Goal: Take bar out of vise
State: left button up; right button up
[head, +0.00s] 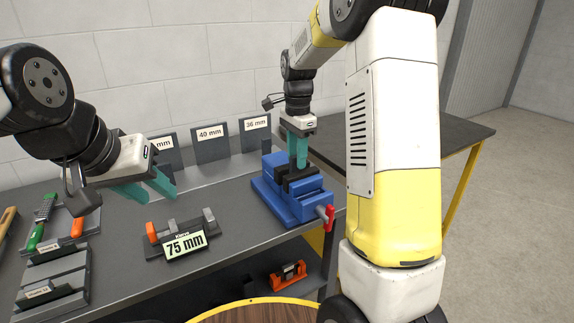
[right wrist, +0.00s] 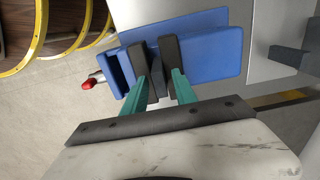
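The blue vise (head: 305,205) stands on the grey bench, with a red-tipped handle at its front right. Its black jaws (head: 302,184) also show in the right wrist view (right wrist: 171,58). My right gripper (head: 300,163) points down over the jaws. My left gripper (head: 150,190) is open and empty above the bench at the left, well apart from the vise.
A stand marked 75 mm (head: 185,244) sits on the bench left of the vise. Labelled plates (head: 210,146) stand along the wall. Trays with green and orange handled tools (head: 40,226) lie at far left. An orange item (head: 287,276) rests on the lower shelf.

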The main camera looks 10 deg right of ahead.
grip_shut()
jog(key=shift+r, duration=0.1)
jog(key=shift+r, duration=3.4)
